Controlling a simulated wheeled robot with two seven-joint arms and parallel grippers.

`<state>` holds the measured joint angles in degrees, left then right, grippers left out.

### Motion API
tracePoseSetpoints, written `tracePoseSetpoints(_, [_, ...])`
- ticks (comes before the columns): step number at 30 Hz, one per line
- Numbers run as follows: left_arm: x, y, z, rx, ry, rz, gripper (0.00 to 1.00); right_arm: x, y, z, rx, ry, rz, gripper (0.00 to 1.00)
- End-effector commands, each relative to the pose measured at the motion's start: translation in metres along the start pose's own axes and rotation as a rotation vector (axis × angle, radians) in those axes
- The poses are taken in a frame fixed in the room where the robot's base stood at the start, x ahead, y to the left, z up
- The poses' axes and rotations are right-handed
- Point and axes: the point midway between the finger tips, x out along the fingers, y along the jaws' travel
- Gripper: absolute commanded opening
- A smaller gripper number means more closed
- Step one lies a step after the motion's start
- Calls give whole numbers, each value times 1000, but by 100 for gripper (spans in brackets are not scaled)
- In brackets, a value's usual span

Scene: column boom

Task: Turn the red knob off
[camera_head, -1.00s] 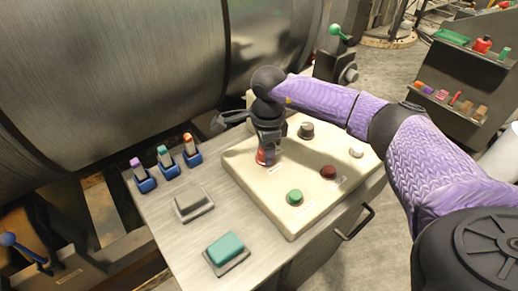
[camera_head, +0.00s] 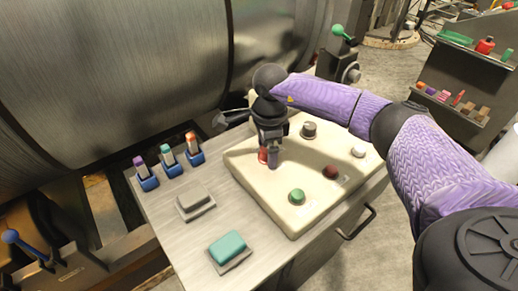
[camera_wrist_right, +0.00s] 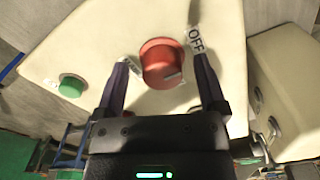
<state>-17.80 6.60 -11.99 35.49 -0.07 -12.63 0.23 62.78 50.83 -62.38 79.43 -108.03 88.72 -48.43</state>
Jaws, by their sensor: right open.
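The red knob (camera_wrist_right: 161,63) sits on the cream control panel (camera_wrist_right: 100,40), with an OFF label beside it in the right wrist view. In the head view the red knob (camera_head: 263,155) is partly hidden by my right gripper (camera_head: 270,160). In the right wrist view my right gripper (camera_wrist_right: 163,75) is open, with one finger on either side of the knob. I cannot tell whether the fingers touch it. My left gripper is not in view.
The panel also carries a green button (camera_head: 297,196), a dark red button (camera_head: 330,172), a black knob (camera_head: 309,129) and a white button (camera_head: 358,152). Colored switches (camera_head: 166,160), a grey button (camera_head: 194,200) and a teal button (camera_head: 227,247) are to its left. A large metal drum (camera_head: 110,70) stands behind.

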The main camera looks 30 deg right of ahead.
Motion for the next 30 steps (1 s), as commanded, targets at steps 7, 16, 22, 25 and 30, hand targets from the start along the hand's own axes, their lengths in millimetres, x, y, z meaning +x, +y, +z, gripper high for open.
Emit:
tracePoseSetpoints(7, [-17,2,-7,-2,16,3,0,-63,0,2,-2,-3,-7,91])
tracePoseSetpoints(16, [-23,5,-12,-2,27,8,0,-98,1,2,-1,0,-3,91])
tracePoseSetpoints(22, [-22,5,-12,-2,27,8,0,-98,1,2,-1,1,-3,91])
tracePoseSetpoints(25, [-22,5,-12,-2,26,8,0,-98,1,2,-1,1,-3,91])
tracePoseSetpoints(30, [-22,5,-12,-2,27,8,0,-98,1,2,-1,1,-3,91])
